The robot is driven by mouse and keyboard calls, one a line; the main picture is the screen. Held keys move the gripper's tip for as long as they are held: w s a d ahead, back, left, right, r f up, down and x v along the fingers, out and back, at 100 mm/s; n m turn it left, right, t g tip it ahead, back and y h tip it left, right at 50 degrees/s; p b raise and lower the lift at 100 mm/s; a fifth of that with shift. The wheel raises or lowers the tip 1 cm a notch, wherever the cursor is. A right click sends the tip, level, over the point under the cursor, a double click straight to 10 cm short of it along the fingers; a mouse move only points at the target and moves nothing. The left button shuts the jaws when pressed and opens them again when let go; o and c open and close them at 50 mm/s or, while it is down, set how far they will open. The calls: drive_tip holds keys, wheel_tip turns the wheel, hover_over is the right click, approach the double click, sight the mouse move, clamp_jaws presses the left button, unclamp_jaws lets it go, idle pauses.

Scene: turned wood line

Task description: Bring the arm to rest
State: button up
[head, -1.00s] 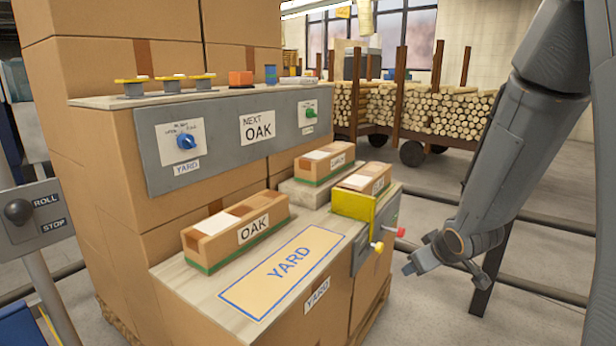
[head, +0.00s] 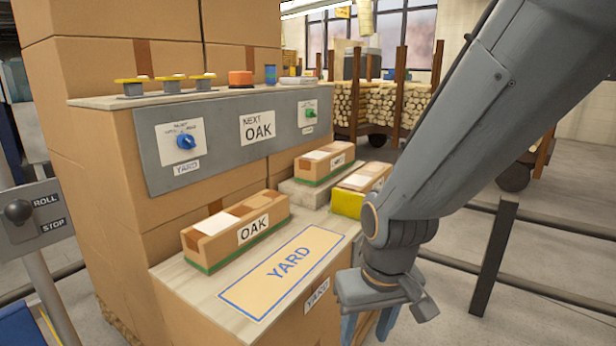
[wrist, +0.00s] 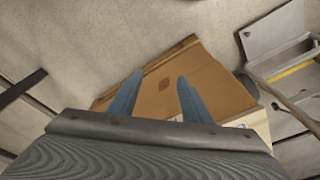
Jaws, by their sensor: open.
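My gripper (head: 370,325) hangs at the end of my arm, in front of the right end of the low bench with the YARD plate in the head view. Its fingers point down and are partly cut off by the picture's lower edge. In the wrist view my gripper (wrist: 155,98) shows two blue fingers spread apart with nothing between them. Beyond them are the brown cardboard side of the bench (wrist: 190,80) and the grey floor (wrist: 130,30).
The YARD plate (head: 283,270) lies bare on the bench top. The OAK box (head: 212,245) stands behind it. A dark post and rail (head: 493,255) stand to the right. A ROLL/STOP lever (head: 18,212) is at far left.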

drive_tip(key=s+a+r+n+g, duration=0.15)
drive_tip(key=s+a+n, duration=0.25)
drive_tip(key=s+a, duration=0.7)
drive_tip(key=d+r+m+p, duration=0.3)
drive_tip(key=d+r+p, duration=0.7)
drive_tip(key=r+p, duration=0.3)
drive_tip(key=d+r+m+p, duration=0.3)
drive_tip(key=d+r+p, duration=0.7)
drive_tip(key=r+p, duration=0.3)
drive_tip(key=p, duration=0.3)
drive_tip(key=shift+w+d+r+m+h, duration=0.15)
drive_tip(key=shift+w+r+m+h, duration=0.05)
drive_tip(key=shift+r+m+h, duration=0.15)
drive_tip(key=shift+d, duration=0.1)
idle(0.5)
